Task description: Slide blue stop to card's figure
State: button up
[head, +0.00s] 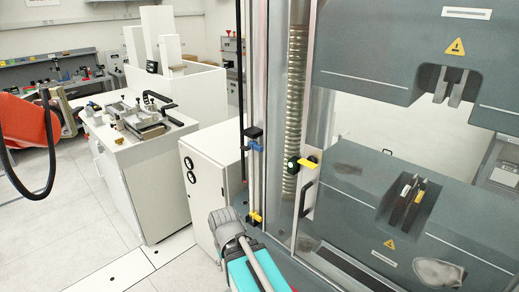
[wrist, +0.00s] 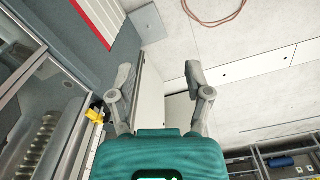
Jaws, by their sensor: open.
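The blue stop (head: 254,146) sits on a slim vertical rail at the left of the testing frame, just under a black block (head: 254,132). A yellow stop (head: 255,218) is near the rail's lower end. In the wrist view a yellow and black piece (wrist: 95,113) shows left of my gripper; I cannot tell which one it is. My gripper (wrist: 160,78) is open, with nothing between its fingers, and apart from the rail. I cannot make out the card or its figure, and the blue stop is not identifiable in the wrist view.
A yellow lever (head: 309,162) sticks out from the frame's column right of the rail. A white cabinet (head: 208,175) stands close to its left. The frame's grey lower crosshead (head: 350,180) is at the right. Clear floor (head: 50,225) lies at the left.

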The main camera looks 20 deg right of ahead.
jog(key=w+d+r+t+h+p, duration=0.1)
jog(key=w+d+r+t+h, duration=0.15)
jog(key=w+d+h, duration=0.35)
jog(key=n+t+h+p, duration=0.3)
jog(key=n+t+h, duration=0.4)
jog(key=n+t, duration=0.25)
send_near(257, 149)
jog(key=v, duration=0.3)
jog(key=shift+s+f+m, duration=0.1)
jog(key=shift+f+m, duration=0.1)
jog(key=shift+m, duration=0.25)
jog(key=x, duration=1.3)
jog(key=shift+w+d+r, duration=0.15)
jog(key=shift+w+d, duration=0.15)
grip_shut()
